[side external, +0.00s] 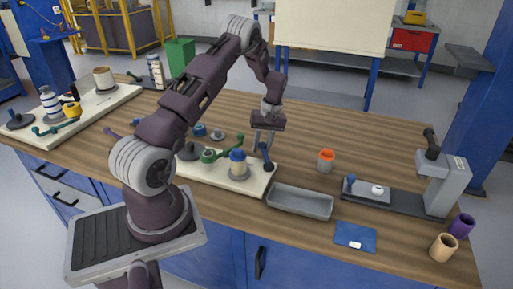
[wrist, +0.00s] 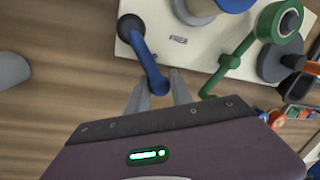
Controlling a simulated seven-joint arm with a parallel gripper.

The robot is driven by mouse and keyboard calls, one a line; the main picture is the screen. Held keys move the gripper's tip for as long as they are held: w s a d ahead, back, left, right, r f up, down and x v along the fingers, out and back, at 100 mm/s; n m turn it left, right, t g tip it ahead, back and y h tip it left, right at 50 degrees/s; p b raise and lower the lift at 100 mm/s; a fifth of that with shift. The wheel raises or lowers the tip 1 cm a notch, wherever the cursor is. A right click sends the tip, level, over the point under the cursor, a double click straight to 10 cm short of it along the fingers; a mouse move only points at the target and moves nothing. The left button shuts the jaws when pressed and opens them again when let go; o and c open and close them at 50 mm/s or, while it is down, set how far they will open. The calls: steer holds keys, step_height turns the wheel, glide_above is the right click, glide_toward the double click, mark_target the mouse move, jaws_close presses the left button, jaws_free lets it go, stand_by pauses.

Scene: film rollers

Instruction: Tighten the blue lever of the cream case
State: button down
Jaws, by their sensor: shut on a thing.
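The cream case (side external: 259,190) is a low, flat base on the bench beside my arm. It also fills the upper right of the wrist view (wrist: 193,58). Its blue lever (side external: 266,157) stands at the case's right end. In the wrist view the blue lever (wrist: 144,57) runs from a round dark-blue pivot down to its tip between my fingers. My gripper (wrist: 159,80) is shut on that lever tip, one finger on each side. In the side view my gripper (side external: 262,143) points down at the lever, and the exact contact is too small to see.
The case also carries a green lever (wrist: 232,60) and a blue-topped roller (side external: 237,162). A grey tray (side external: 300,203) lies just right of the case. An orange-topped jar (side external: 326,161) stands behind the tray. Another cream base (side external: 100,107) is far left.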

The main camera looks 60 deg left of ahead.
steer(key=w+m, duration=0.2)
steer(key=m, duration=0.1)
steer(key=shift+w+d+m+y, duration=0.2)
steer(key=shift+d+m+y, duration=0.1)
steer(key=shift+d, duration=0.1)
steer(key=shift+w+d+m+t, duration=0.25)
steer(key=shift+w+m, duration=0.2)
steer(key=shift+m, duration=0.4)
steer(key=shift+w+d+m+t, duration=0.15)
steer(key=shift+w+d+m, duration=0.25)
steer(key=shift+m, duration=0.45)
steer(key=shift+w, duration=0.1)
steer(key=c, duration=1.1)
jaws_free()
steer(key=shift+c, duration=0.2)
step_height(320, 180, up, 7)
steer(key=d, duration=0.1)
steer(key=shift+w, duration=0.35)
